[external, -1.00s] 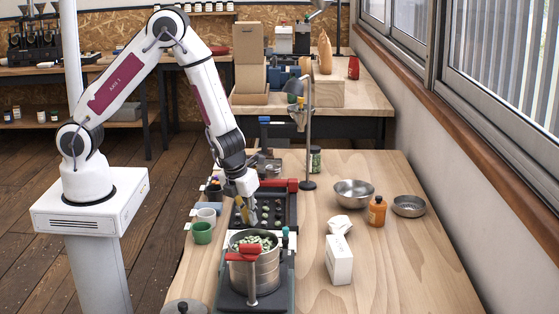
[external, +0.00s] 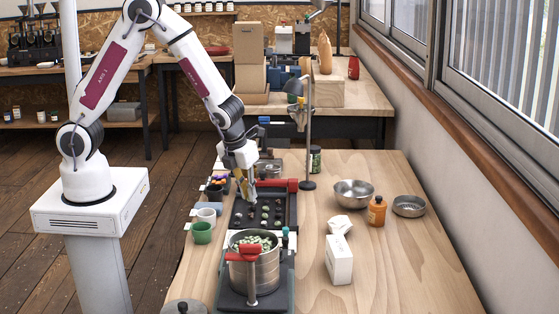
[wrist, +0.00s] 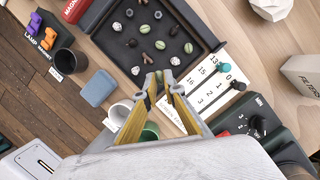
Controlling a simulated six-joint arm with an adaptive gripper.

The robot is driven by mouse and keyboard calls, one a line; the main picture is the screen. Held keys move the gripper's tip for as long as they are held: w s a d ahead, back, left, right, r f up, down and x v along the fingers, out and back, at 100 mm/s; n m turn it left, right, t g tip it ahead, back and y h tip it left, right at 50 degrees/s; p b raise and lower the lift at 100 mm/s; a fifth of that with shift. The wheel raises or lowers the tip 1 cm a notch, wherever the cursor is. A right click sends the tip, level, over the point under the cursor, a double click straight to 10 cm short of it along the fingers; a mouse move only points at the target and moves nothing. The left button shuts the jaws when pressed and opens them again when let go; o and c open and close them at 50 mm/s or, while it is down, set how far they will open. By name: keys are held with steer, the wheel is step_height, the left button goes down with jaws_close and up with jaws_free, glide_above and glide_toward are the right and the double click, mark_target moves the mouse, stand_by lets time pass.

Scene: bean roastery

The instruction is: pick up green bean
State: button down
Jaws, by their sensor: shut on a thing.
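My gripper (wrist: 159,80) has its two yellow fingers nearly together in the wrist view, just off the near edge of the dark tray (wrist: 195,28). In the external view my gripper (external: 249,200) is above the left part of the same tray (external: 289,211). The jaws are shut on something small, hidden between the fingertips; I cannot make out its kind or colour. Loose pieces lie spread in the tray, among them a green striped bean (wrist: 160,45) and another green bean (wrist: 143,29), with whitish and dark brown pieces.
A steel pot (external: 266,272) of pale green beans stands in front of the tray. Cups, including a green one (external: 202,233), stand to the left. A lamp (external: 308,140) rises behind right.

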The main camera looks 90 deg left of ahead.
steer(key=shift+r, duration=0.75)
steer(key=c, duration=0.6)
jaws_free()
steer(key=shift+r, duration=0.1)
steer(key=shift+v, duration=5.95)
steer(key=shift+d, duration=0.1)
